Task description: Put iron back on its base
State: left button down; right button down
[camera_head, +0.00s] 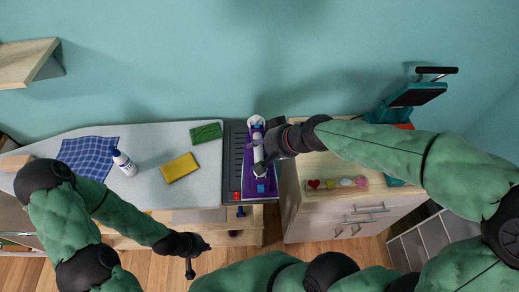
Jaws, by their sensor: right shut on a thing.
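The iron (257,122), with a pale top and a light handle, is over a purple area at the right end of the ironing board. My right gripper (262,162) reaches in from the right and is shut on the iron's handle, hiding part of it. The base appears to be the dark slatted rest (234,150) with a red switch, under and beside the iron. I cannot tell whether the iron touches it. My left gripper (190,268) hangs in front of the board, away from the iron; its finger opening is unclear.
The ironing board (145,205) carries a blue checked cloth (88,154), a white bottle (124,163), a yellow cloth (180,167) and a green cloth (206,132). A wooden cabinet (335,207) stands right, with small coloured shapes and a teal machine (415,95). A shelf (25,62) hangs upper left.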

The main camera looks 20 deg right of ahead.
aim_at(252, 136)
jog(key=w+f, duration=0.1)
jog(key=w, duration=0.1)
jog(key=w+f+b, duration=0.1)
jog(key=w, duration=0.1)
jog(key=w+f, duration=0.1)
jog(key=w, duration=0.2)
jog(key=shift+a, duration=0.25)
jog(key=w+f+b, duration=0.1)
jog(key=w+f, duration=0.1)
jog(key=w+f+b, duration=0.1)
jog(key=f, duration=0.1)
jog(key=shift+w+a+f+b, duration=0.1)
jog(key=shift+w+f+b, duration=0.2)
jog(key=shift+w, duration=0.1)
jog(key=shift+w+f+b, duration=0.2)
jog(key=shift+f+b, duration=0.3)
jog(key=shift+f, duration=0.45)
jog(key=shift+w+f+b, duration=0.15)
jog(key=shift+f+b, duration=0.35)
jog(key=shift+f, duration=0.6)
jog(key=c, duration=0.8)
grip_release()
jog(key=shift+s+a+f, duration=0.1)
jog(key=shift+s+f, duration=0.05)
jog(key=shift+r, duration=0.2)
